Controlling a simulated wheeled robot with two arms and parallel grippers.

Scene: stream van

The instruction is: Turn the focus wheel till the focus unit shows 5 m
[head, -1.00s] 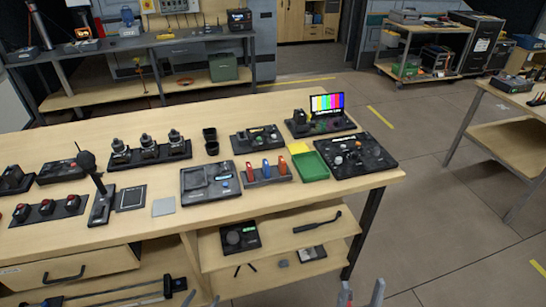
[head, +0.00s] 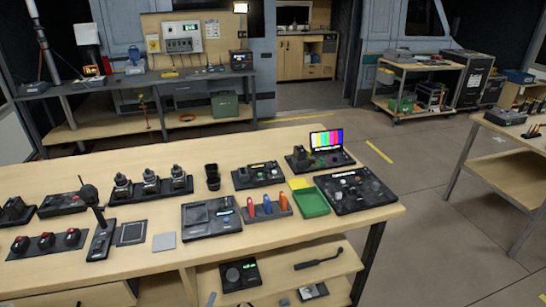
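A black unit with a large round dark wheel (head: 233,275) and a small lit green display (head: 249,266) lies on the shelf under the workbench. It looks like the focus unit (head: 240,285), but its label and reading are too small to tell. Only what seems to be a grey fingertip of my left gripper (head: 210,299) shows at the bottom edge, in front of the shelf and left of the unit. Whether that gripper is open or shut does not show. My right gripper is out of view.
The workbench (head: 130,267) carries several black control panels, a green tray (head: 310,203) and a small colour-bar monitor (head: 326,139). A black handle-like tool (head: 318,259) and a small box (head: 313,291) lie on the shelf right of the unit. Open floor is at the right.

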